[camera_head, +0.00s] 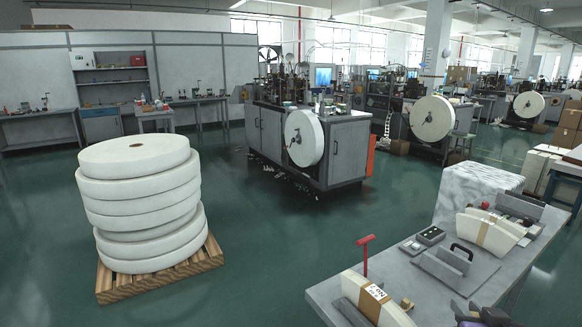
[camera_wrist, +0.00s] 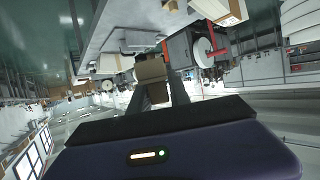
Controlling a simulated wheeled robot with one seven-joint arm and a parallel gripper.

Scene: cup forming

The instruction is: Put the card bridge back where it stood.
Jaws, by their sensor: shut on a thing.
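My gripper (camera_wrist: 165,86) shows in the wrist view as two dark fingers beyond a purple housing. It is shut on a small brown card piece, the card bridge (camera_wrist: 150,71), held at the fingertips. The held piece appears clear of the worktable (camera_wrist: 108,30). In the head view, dark and purple parts at the bottom edge look like my gripper, but the held piece cannot be made out surely there. The worktable (camera_head: 325,293) also shows at the lower right of the head view.
On the worktable are banded stacks of white blanks (camera_head: 375,301) (camera_head: 490,233), a metal fixture with a black handle (camera_head: 446,266), a control box (camera_head: 431,236) and a red T-shaped post (camera_head: 365,256). A pallet of white rolls (camera_head: 145,210) stands left. Green floor between is clear.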

